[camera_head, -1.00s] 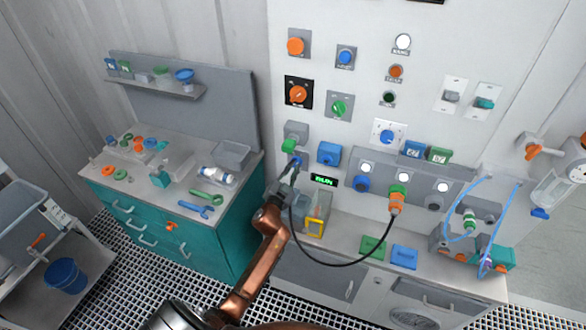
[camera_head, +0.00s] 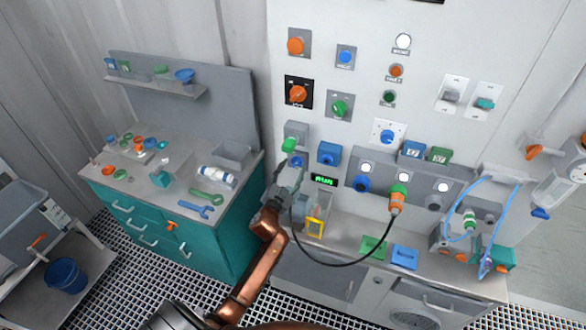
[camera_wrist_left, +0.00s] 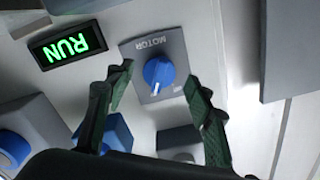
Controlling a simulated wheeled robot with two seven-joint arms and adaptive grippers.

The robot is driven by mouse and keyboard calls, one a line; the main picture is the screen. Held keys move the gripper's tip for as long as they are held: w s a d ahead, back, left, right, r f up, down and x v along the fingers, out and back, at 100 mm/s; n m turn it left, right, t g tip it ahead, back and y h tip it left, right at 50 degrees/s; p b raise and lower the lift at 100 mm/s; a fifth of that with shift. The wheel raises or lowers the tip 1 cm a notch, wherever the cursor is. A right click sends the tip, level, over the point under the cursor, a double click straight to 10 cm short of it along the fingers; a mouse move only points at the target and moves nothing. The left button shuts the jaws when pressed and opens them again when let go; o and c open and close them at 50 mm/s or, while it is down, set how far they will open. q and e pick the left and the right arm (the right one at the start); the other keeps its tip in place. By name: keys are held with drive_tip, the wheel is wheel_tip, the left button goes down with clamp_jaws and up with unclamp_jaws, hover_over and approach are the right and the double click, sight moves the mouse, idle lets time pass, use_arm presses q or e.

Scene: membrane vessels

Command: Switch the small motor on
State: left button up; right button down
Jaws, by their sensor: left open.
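The motor switch is a blue knob (camera_wrist_left: 158,73) on a grey plate marked MOTOR, seen upside down in the left wrist view. In the head view the knob (camera_head: 295,160) shows just above my left gripper (camera_head: 290,174), partly covered by it. My left gripper is open. In the left wrist view its two dark fingers (camera_wrist_left: 158,86) stand on either side of the knob with gaps, holding nothing. The display (camera_wrist_left: 68,46) beside the plate reads RUN in green; it also shows in the head view (camera_head: 324,181). My right gripper is out of view.
A black cable (camera_head: 335,264) hangs in a loop right of my left arm, up to an orange plug (camera_head: 396,207). A yellow frame (camera_head: 314,227), a green box (camera_head: 372,248) and a blue box (camera_head: 404,256) are on the ledge below. The teal bench (camera_head: 200,245) stands at left.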

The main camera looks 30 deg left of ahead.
use_arm(q)
drive_tip(key=v, duration=1)
drive_tip(key=shift+s, duration=0.1)
